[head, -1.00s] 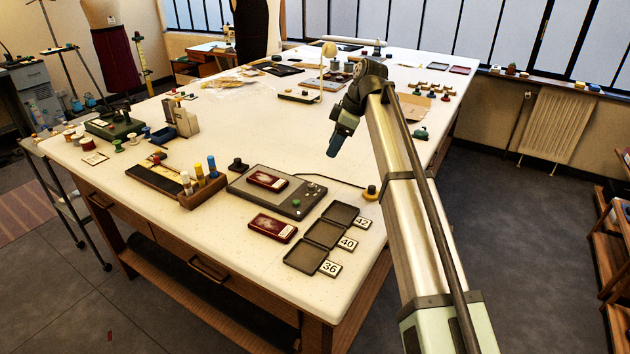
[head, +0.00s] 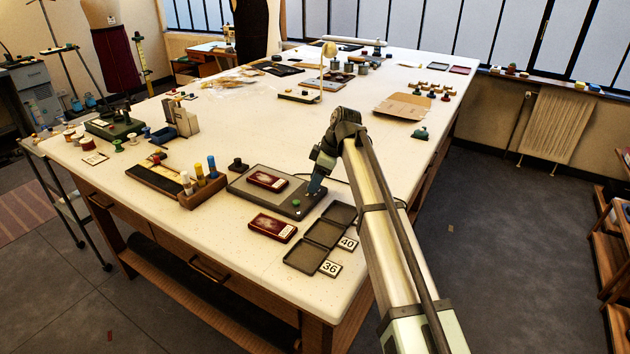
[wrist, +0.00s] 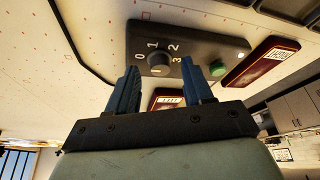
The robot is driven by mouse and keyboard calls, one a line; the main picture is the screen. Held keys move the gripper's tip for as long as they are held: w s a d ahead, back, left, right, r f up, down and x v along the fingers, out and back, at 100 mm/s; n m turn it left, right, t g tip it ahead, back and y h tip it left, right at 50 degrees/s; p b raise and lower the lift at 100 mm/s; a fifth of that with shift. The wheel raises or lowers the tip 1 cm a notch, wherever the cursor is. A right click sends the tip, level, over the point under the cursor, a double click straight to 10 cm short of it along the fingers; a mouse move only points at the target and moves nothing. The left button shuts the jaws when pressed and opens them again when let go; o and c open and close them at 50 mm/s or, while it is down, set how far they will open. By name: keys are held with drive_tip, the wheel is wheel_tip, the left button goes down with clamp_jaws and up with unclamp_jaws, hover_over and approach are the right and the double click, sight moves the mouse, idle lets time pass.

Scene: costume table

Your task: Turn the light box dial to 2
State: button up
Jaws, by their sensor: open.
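The light box (head: 240,186) is a flat dark grey panel near the table's front. In the wrist view its corner (wrist: 205,45) shows the round dark dial (wrist: 158,60), with 0, 1, 2 and 3 printed around it, and a green button (wrist: 217,69). I cannot clearly read the dial's pointer. My gripper (wrist: 163,82) is open, its two blue fingers appearing on either side of and just below the dial; I cannot tell whether they touch it. In the head view my gripper (head: 314,190) is over the box's right end and hides the dial.
A dark red case (head: 266,181) lies on the light box, and another (head: 272,227) lies in front of it. Open dark trays (head: 322,234) with number cards stand close on the right. A wooden rack (head: 180,190) with bobbins stands left.

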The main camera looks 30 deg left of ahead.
drive_tip(key=shift+a+f, duration=0.1)
drive_tip(key=shift+f, duration=0.2)
drive_tip(key=shift+s, duration=0.1)
clamp_jaws()
